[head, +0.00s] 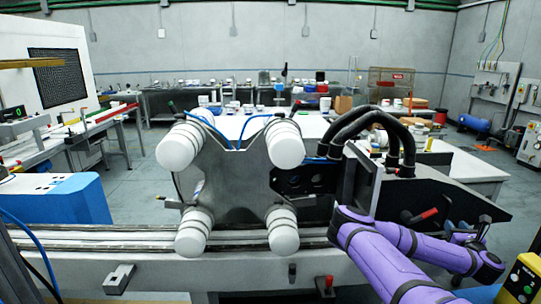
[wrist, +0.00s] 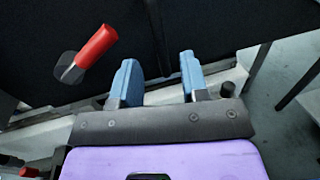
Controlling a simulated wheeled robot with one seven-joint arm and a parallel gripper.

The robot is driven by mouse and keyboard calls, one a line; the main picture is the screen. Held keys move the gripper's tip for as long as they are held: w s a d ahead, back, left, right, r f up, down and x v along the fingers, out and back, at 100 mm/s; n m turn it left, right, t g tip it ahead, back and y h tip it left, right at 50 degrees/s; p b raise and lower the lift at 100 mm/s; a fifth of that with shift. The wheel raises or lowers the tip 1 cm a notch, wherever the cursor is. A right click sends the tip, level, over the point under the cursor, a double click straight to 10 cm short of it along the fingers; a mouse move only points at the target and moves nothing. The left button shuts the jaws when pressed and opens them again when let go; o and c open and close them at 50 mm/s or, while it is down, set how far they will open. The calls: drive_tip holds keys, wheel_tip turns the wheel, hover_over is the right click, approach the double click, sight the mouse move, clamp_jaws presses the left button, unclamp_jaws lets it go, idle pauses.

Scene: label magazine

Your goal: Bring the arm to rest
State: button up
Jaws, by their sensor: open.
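My purple arm (head: 385,262) reaches in from the lower right of the head view and is bent in front of the machine. My gripper (wrist: 157,78) is open in the wrist view, with its two blue fingers apart and nothing between them. It faces a dark panel (wrist: 205,25) of the machine. A red handle (wrist: 96,47) stands out from that panel, to the left of the fingers and apart from them. In the head view a red handle (head: 428,214) shows on the black side plate at the right. I cannot make out the gripper's fingers there.
A metal plate with white rollers (head: 284,145) stands in front of me on a rail (head: 110,238). Black hoses (head: 375,118) arch beside it. A blue box (head: 62,198) is at left. A yellow control box (head: 522,280) sits at lower right. Open floor lies behind at left.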

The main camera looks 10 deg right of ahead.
drive_tip(key=s+d+r+m+g+h, duration=0.1)
drive_tip(key=s+r+m+h, duration=0.1)
drive_tip(key=r+m+h, duration=0.45)
drive_tip(key=s+d+r+m+g+h, duration=0.1)
drive_tip(key=s+r+m+h, duration=0.25)
drive_tip(key=r+h, duration=0.45)
drive_tip(key=s+a+r+m+g, duration=0.2)
drive_tip(key=s+r+m+g, duration=0.3)
drive_tip(key=m+g, duration=0.55)
drive_tip(key=s+a+r+m+g, duration=0.2)
drive_tip(key=s+r+m+g, duration=0.3)
drive_tip(key=m+g, duration=0.6)
drive_tip(key=s+a+r+t+y, duration=0.3)
drive_tip(key=s+a+y, duration=0.2)
drive_tip(key=a, duration=0.8)
drive_tip(key=s+a+r+t+y, duration=0.4)
drive_tip(key=s+a+y, duration=0.2)
drive_tip(key=a, duration=0.8)
drive_tip(key=s+a+r+m+t+y, duration=0.1)
drive_tip(key=s+a+r+t+y, duration=0.3)
drive_tip(key=a+y, duration=0.5)
drive_tip(key=s+a, duration=0.1)
drive_tip(key=a, duration=0.3)
drive_tip(key=shift+s+a, duration=0.25)
